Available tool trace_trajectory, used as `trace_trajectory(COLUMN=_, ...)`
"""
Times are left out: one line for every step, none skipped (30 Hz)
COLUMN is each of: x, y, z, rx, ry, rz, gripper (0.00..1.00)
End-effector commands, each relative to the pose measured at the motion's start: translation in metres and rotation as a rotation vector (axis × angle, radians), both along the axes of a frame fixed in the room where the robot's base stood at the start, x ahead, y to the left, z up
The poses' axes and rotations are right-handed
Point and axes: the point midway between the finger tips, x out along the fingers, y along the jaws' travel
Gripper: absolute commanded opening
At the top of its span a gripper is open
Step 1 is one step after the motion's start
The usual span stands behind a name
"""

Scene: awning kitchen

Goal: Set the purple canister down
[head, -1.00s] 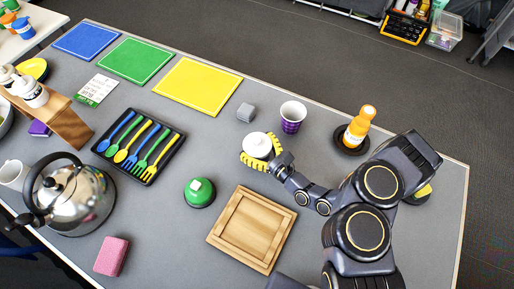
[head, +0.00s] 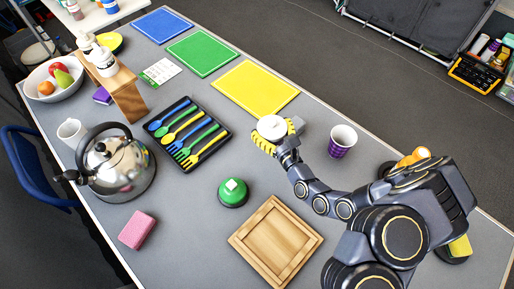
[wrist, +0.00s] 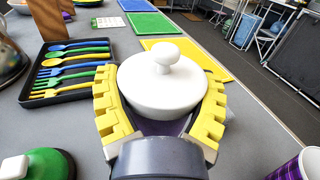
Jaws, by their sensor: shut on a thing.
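The purple canister is between the fingers of my gripper (head: 275,136). Its white lid (head: 271,127) with a round knob faces up in the head view. In the wrist view the lid (wrist: 163,85) fills the middle, and a strip of the purple body (wrist: 168,127) shows below it. The yellow ridged fingers of my gripper (wrist: 160,105) close around the canister from both sides. It looks upright, near the front edge of the yellow mat (head: 257,88). Its base is hidden, so I cannot tell whether it touches the table.
A purple-patterned cup (head: 342,140) stands right of my gripper. A cutlery tray (head: 223,147) lies left, a green round item (head: 233,192) and a wooden tray (head: 308,240) nearer. Green (head: 203,52) and blue mats (head: 160,24) lie beyond. Bare table (head: 255,160) shows between tray and gripper.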

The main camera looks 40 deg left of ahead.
Motion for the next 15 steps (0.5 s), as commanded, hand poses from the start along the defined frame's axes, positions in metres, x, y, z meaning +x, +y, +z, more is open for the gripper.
trace_trajectory(x=-0.005, y=0.013, z=0.001, rx=0.002, ry=-0.005, rz=0.005, gripper=0.38)
trace_trajectory(x=-0.006, y=0.018, z=0.001, rx=0.003, ry=-0.006, rz=0.002, gripper=0.38)
trace_trajectory(x=-0.007, y=0.025, z=0.001, rx=0.003, ry=-0.004, rz=-0.001, gripper=0.38)
trace_trajectory(x=-0.008, y=0.029, z=0.001, rx=0.002, ry=-0.004, rz=-0.004, gripper=0.38)
trace_trajectory(x=-0.009, y=0.033, z=0.002, rx=0.002, ry=-0.004, rz=-0.006, gripper=0.38)
trace_trajectory(x=-0.011, y=0.038, z=0.002, rx=0.002, ry=-0.004, rz=-0.008, gripper=0.38)
trace_trajectory(x=-0.011, y=0.040, z=0.002, rx=0.001, ry=-0.003, rz=-0.010, gripper=0.38)
trace_trajectory(x=-0.012, y=0.042, z=0.003, rx=0.001, ry=-0.003, rz=-0.012, gripper=0.38)
trace_trajectory(x=-0.013, y=0.045, z=0.002, rx=0.000, ry=-0.002, rz=-0.013, gripper=0.38)
trace_trajectory(x=-0.013, y=0.046, z=0.000, rx=-0.001, ry=-0.001, rz=-0.014, gripper=0.38)
trace_trajectory(x=-0.013, y=0.047, z=-0.003, rx=-0.002, ry=0.000, rz=-0.015, gripper=0.38)
trace_trajectory(x=-0.013, y=0.047, z=-0.008, rx=-0.003, ry=-0.002, rz=-0.016, gripper=0.38)
trace_trajectory(x=-0.013, y=0.047, z=-0.012, rx=-0.002, ry=-0.003, rz=-0.017, gripper=0.38)
trace_trajectory(x=-0.013, y=0.047, z=-0.017, rx=-0.002, ry=-0.003, rz=-0.018, gripper=0.38)
trace_trajectory(x=-0.013, y=0.047, z=-0.023, rx=-0.004, ry=-0.005, rz=-0.016, gripper=0.38)
